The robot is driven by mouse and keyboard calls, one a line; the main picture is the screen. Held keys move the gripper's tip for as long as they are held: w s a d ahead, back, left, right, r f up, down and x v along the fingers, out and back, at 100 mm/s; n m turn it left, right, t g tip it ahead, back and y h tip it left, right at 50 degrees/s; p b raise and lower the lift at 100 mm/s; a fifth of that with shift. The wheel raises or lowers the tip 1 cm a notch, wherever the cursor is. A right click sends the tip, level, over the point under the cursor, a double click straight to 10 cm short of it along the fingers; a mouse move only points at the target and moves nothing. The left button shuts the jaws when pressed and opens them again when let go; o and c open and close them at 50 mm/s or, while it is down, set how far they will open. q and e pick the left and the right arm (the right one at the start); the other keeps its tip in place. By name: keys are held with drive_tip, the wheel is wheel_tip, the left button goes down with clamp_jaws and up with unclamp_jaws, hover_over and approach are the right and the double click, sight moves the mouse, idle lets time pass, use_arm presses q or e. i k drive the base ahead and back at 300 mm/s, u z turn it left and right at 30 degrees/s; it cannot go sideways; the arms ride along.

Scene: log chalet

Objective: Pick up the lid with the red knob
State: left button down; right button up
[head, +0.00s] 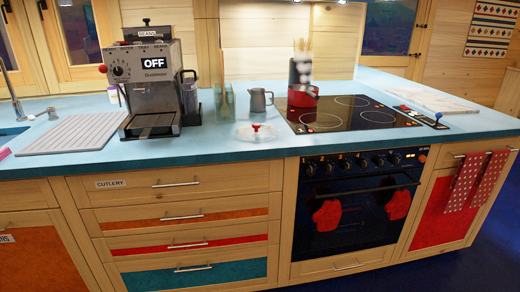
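The lid with the red knob (256,132) lies on the blue countertop, just left of the black cooktop. It looks clear or pale, with a small red knob on top at its middle. A red pot (302,96) stands on the cooktop's rear left area, behind and to the right of the lid. Neither of my grippers shows in the head view.
A coffee machine (155,85) stands left of the lid, and a grey pitcher (258,99) behind it. A ribbed drying mat (74,134) lies further left. The blue countertop (205,148) is clear in front of the lid. The black cooktop (350,114) borders on the right.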

sight(256, 132)
drive_tip(key=u, duration=0.8)
drive_tip(key=i, duration=1.05)
drive_tip(key=z, duration=0.4)
